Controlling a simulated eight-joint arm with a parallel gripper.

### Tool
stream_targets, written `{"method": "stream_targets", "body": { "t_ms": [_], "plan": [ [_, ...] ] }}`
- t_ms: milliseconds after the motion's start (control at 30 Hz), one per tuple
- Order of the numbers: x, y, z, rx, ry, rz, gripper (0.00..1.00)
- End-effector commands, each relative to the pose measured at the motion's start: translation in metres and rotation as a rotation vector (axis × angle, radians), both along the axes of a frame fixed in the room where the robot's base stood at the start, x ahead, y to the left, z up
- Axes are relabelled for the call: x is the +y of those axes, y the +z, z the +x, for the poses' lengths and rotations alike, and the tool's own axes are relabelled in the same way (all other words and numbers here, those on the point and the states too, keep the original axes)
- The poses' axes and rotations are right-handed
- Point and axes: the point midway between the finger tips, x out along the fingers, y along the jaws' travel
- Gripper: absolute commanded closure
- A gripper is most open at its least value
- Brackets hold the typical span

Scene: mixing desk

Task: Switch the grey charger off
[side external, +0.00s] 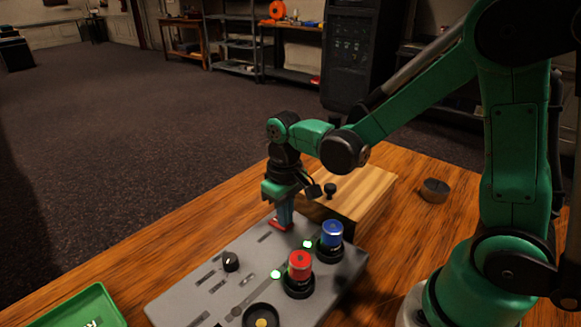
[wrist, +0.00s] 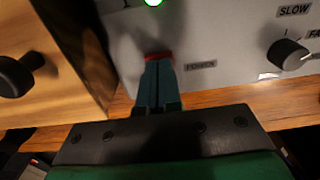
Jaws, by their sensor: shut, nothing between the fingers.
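The grey charger (side external: 205,283) is a flat panel on the table with black knobs, slots, a red cylinder (side external: 300,264) and a blue cylinder (side external: 331,232) in black round holders. Green lights (side external: 275,274) glow beside the cylinders. A red switch (side external: 279,225) sits near its far edge; in the wrist view, the switch (wrist: 158,55) is beside a POWER label (wrist: 200,66). My gripper (side external: 284,218) is shut and empty, pointing down with its tips at the red switch. The fingers (wrist: 157,64) hide most of the switch, so its position cannot be told.
A wooden box (side external: 352,190) with a black knob (side external: 330,190) stands close behind the charger. A round dark tin (side external: 434,190) is further right on the table. A green tray (side external: 80,310) lies at the front left. A speed knob (wrist: 288,54) sits near the POWER label.

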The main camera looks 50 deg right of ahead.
Motion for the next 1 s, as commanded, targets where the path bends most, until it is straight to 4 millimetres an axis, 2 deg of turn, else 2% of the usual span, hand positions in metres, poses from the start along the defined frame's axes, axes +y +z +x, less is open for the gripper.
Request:
{"method": "stream_targets", "body": {
  "t_ms": [367, 1000],
  "plan": [
    [0.0, -0.003, 0.0, 0.0, 0.0, 0.0, 1.0],
    [0.0, 0.051, 0.0, 0.0, 0.0, 0.0, 1.0]
  ]
}}
